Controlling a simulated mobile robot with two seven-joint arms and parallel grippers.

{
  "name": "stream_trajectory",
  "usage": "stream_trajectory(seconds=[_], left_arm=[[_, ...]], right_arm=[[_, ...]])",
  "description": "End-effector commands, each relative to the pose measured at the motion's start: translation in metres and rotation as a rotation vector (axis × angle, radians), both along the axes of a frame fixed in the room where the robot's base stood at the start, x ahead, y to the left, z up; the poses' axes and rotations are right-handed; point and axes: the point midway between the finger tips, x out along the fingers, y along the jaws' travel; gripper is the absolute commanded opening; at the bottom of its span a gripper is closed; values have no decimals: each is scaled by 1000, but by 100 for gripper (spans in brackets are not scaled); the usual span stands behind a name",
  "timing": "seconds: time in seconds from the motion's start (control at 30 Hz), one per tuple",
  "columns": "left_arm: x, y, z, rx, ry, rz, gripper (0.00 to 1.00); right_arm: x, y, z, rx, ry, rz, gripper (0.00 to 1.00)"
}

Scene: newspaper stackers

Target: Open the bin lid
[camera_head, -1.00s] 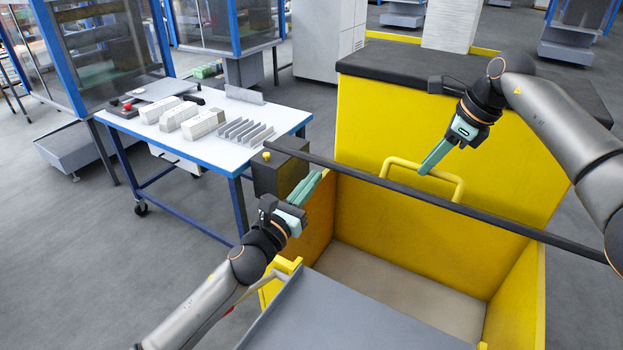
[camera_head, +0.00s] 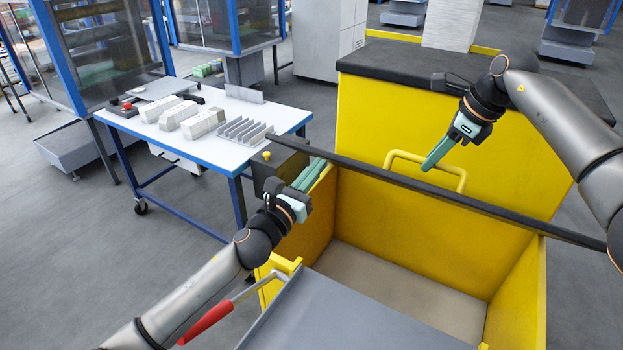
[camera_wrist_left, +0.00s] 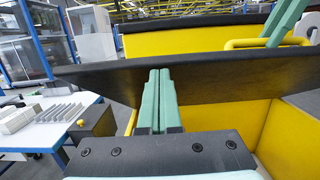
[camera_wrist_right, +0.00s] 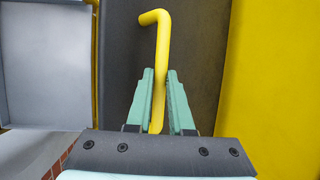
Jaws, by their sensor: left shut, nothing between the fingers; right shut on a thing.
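The bin lid (camera_head: 400,181) is a dark panel seen nearly edge-on above the yellow bin (camera_head: 525,300), tilted up so the bin's inside shows. The lid's broad dark face also shows in the left wrist view (camera_wrist_left: 225,80). A yellow handle (camera_head: 440,164) stands out from the lid's far side. My right gripper (camera_head: 428,166) is shut on this handle, which runs between its fingers in the right wrist view (camera_wrist_right: 157,60). My left gripper (camera_head: 318,168) is shut and empty near the lid's left end, in front of the dark face; contact cannot be told.
A white-topped table (camera_head: 190,145) with pale blocks stands at the left. A grey panel (camera_head: 350,320) lies at the bin's near side. A lever with a red grip (camera_head: 207,322) is beside my left arm. A yellow unit with a black top (camera_head: 400,70) stands behind the lid.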

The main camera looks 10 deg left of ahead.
Motion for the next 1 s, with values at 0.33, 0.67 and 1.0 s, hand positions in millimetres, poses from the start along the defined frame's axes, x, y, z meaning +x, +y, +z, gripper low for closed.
stream_trajectory(seconds=[0.33,0.67,1.0], left_arm=[[2,2,10,-5,-18,5,0],[2,1,9,-4,-16,3,0],[1,1,8,-3,-14,3,0]], right_arm=[[-6,2,-11,-10,32,9,47],[-7,3,-6,-4,28,13,50],[-17,-20,53,-7,19,7,50]])
